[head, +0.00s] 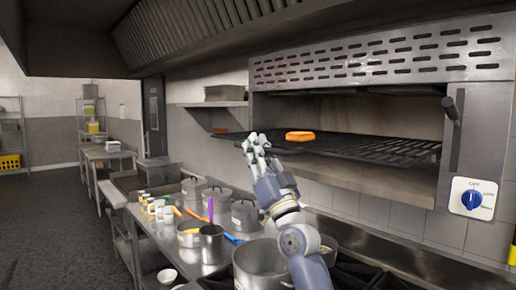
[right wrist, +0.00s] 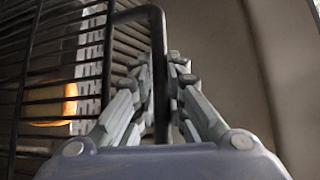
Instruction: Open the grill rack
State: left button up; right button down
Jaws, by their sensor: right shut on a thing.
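The grill rack (head: 375,147) is a dark wire grate in the metal grill, and part of it extends out past the grill's front toward the left. My right gripper (head: 257,145) is at its front edge. In the right wrist view, the fingers are shut on the rack's dark bar handle (right wrist: 158,45), which runs between them. An orange, slab-like food piece (head: 300,136) lies on the rack; it also shows in the right wrist view (right wrist: 50,104). My left gripper is not in view.
A vertical handle (head: 453,130) and a blue knob (head: 471,199) are on the grill's right side. Below, a counter holds several pots (head: 245,214), a metal jug (head: 212,243) and small jars. A large pot (head: 262,262) stands under my right arm. The aisle floor at left is clear.

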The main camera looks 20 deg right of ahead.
jog(key=c, duration=1.6)
grip_release()
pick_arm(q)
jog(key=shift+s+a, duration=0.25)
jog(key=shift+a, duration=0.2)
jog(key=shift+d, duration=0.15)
pick_arm(e)
jog(key=v, duration=1.2)
jog(key=shift+f, duration=0.1)
